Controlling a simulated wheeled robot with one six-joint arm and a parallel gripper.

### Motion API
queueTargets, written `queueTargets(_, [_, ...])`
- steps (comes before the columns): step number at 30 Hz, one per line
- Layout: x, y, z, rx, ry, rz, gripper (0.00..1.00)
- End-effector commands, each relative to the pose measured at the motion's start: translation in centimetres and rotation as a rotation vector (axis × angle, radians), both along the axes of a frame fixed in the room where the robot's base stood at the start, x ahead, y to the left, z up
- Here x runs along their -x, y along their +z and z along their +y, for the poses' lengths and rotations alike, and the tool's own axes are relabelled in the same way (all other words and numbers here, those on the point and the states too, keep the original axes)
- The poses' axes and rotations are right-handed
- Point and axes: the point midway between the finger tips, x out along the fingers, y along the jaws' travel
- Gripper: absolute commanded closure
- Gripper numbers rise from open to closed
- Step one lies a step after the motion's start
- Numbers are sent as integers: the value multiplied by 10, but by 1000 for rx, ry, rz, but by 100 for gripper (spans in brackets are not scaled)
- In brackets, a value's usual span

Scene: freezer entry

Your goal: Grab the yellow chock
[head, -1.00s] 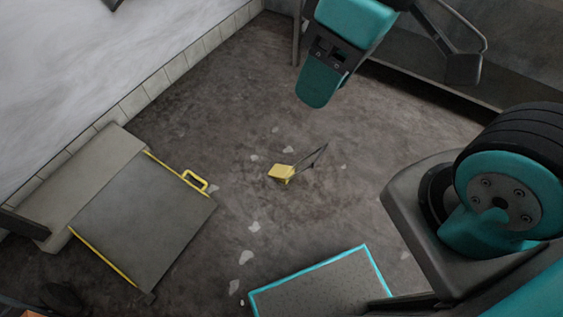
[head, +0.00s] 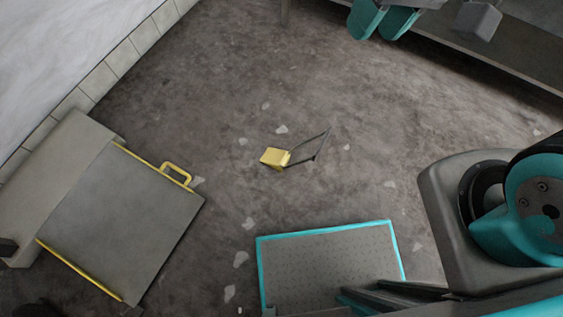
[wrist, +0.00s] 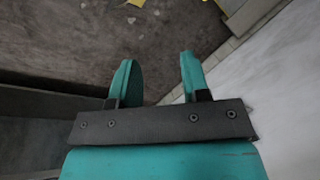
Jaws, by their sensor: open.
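The yellow chock (head: 275,157) lies on the dark floor near the middle of the head view. A thin dark handle or frame (head: 310,150) extends from its right side. My gripper (head: 383,22) shows at the top of the head view, up and to the right of the chock and well apart from it. Its two teal fingers (wrist: 155,75) are spread and empty in the wrist view. A yellow patch at the top edge of the wrist view is cut off, and I cannot tell what it is.
A grey ramp plate (head: 115,225) with yellow edges and a yellow handle lies at the left. A teal-edged platform (head: 330,262) is at the bottom. A pale wall (head: 60,50) bounds the left, and a grey ledge (head: 500,55) runs along the upper right.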

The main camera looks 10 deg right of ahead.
Motion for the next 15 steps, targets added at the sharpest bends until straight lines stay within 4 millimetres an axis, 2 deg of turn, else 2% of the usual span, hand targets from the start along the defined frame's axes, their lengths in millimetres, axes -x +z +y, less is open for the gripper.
queueTargets(1, [-11,-55,-2,18,-65,22,57])
queueTargets(5, [-39,-129,-8,64,-239,61,57])
queueTargets(12, [-83,-272,-24,157,-548,112,57])
queueTargets(15, [-97,-324,-30,193,-661,124,57])
